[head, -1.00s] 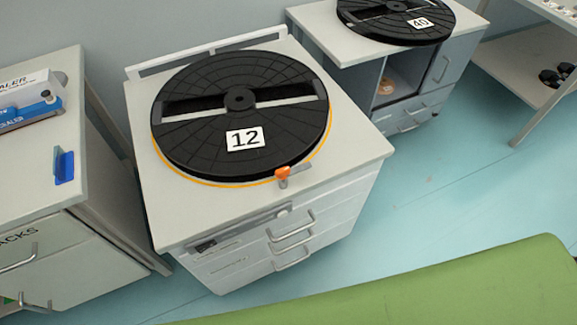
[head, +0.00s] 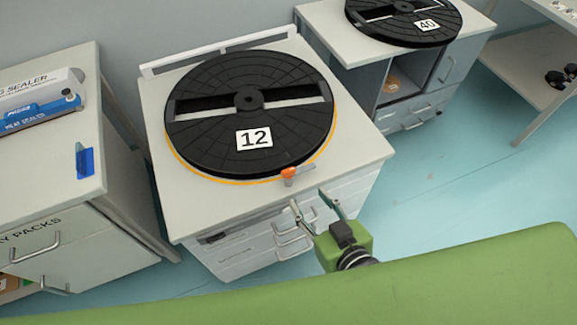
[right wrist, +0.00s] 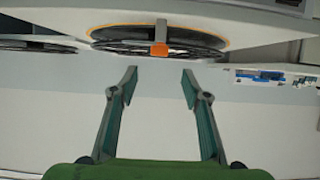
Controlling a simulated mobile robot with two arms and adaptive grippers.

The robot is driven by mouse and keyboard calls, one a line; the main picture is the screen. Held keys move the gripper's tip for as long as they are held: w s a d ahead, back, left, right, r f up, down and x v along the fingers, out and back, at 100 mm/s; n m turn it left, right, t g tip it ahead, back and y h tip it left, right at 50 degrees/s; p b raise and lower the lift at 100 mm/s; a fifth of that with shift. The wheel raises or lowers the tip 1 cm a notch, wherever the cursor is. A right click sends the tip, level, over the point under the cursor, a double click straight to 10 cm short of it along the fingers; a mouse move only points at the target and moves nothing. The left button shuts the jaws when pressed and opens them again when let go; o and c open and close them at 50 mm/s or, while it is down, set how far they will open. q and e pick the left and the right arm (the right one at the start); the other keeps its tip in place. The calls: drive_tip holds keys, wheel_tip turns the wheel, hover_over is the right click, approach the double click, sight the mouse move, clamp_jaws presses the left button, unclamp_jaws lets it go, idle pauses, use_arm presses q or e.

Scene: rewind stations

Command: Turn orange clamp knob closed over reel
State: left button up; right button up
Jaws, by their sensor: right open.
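The orange clamp knob (head: 288,173) sits at the front edge of the station top, beside the rim of the black reel (head: 215,140) labelled 12. The reel lies flat inside an orange ring line. My right gripper (head: 317,200) is open and empty, in front of the cabinet and a little below and right of the knob, apart from it. In the right wrist view the knob (right wrist: 160,49) shows beyond and between the open fingers (right wrist: 160,78), with the reel (right wrist: 115,36) behind it. My left gripper is not in view.
The station cabinet (head: 365,160) has drawer handles on its front, close to my right gripper. A second station with reel 40 (head: 385,30) stands at the back right. A side cabinet with a blue-and-white sealer box (head: 40,105) stands at left.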

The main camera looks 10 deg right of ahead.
sight(289, 171)
drive_tip(key=x, duration=0.9)
drive_tip(key=p+x, duration=0.1)
drive_tip(key=x, duration=0.3)
drive_tip(key=shift+w+a+r, duration=0.15)
drive_tip(key=shift+w+r, duration=0.1)
drive_tip(key=shift+w, duration=0.2)
clamp_jaws()
